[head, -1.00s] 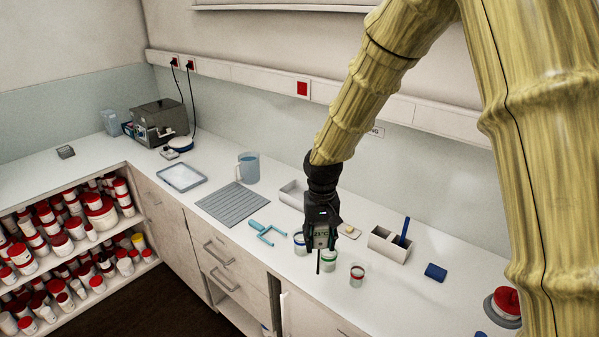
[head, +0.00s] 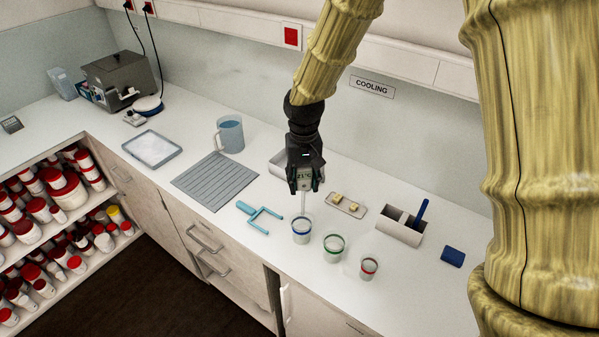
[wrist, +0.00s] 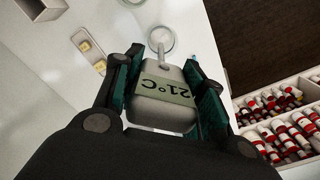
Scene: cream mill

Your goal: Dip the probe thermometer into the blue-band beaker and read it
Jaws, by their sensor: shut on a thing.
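My gripper (head: 304,188) is shut on the probe thermometer (wrist: 163,100), a grey-white body with a display reading 21°C, upside down in the wrist view. Its thin probe points down over the blue-band beaker (head: 301,236). The probe's lower end meets the beaker's mouth in the head view; I cannot tell how deep it is or whether it touches liquid. In the wrist view, a round beaker rim (wrist: 160,36) shows around the probe's far end. The green-band beaker (head: 334,248) and red-band beaker (head: 369,268) stand to the right.
A light-blue forked tool (head: 259,217) lies left of the beakers, by a grey ribbed mat (head: 214,181). Behind are a grey bin (head: 280,163) and a small tray (head: 357,210) with yellowish pieces. A divided box (head: 390,229) and blue block (head: 453,256) stand right.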

